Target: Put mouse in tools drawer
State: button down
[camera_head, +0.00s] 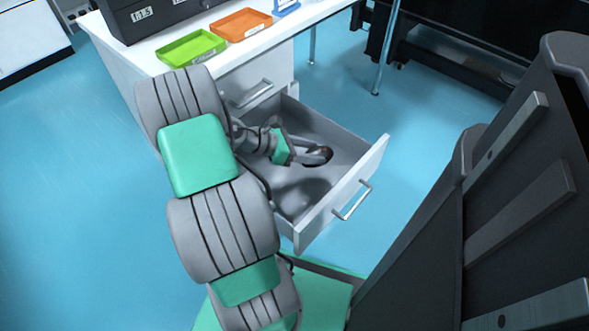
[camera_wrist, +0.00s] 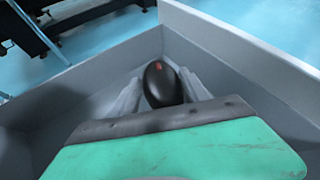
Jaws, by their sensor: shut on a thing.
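The mouse (camera_wrist: 162,84) is black with a small red mark, and my gripper (camera_wrist: 160,92) is shut on it, one finger on each side. In the head view the mouse (camera_head: 318,155) shows as a dark shape at the end of my gripper (camera_head: 306,153). Both are over the inside of the open drawer (camera_head: 366,183), near its far corner. The drawer is grey-white with a bar handle and is pulled well out of the white desk. In the wrist view the drawer walls (camera_wrist: 225,62) rise around the mouse. I cannot tell whether the mouse touches the drawer floor.
A closed drawer (camera_head: 245,88) is above the open one. On the desk top are a green tray (camera_head: 191,47), an orange tray (camera_head: 240,24) and a dark box (camera_head: 150,17). The blue floor is clear right of the drawer (camera_head: 425,120).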

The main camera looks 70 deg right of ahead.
aim_at(309, 174)
jog(key=f+b, duration=0.1)
jog(key=f, duration=0.1)
jog(key=f+b, duration=0.1)
jog(key=f, duration=0.2)
jog(key=f+b, duration=0.1)
jog(key=f, duration=0.1)
jog(key=shift+w+f, duration=0.25)
jog(key=shift+f, duration=0.1)
jog(key=shift+r, duration=0.15)
jog(key=c, duration=0.6)
grip_release()
jog(key=shift+o, duration=0.2)
jog(key=shift+s, duration=0.1)
jog(key=p+v, duration=0.5)
jog(key=v, duration=0.6)
jog(key=shift+a+r, duration=0.15)
jog(key=shift+a, duration=0.05)
jog(key=shift+w+a, duration=0.15)
jog(key=shift+w, duration=0.25)
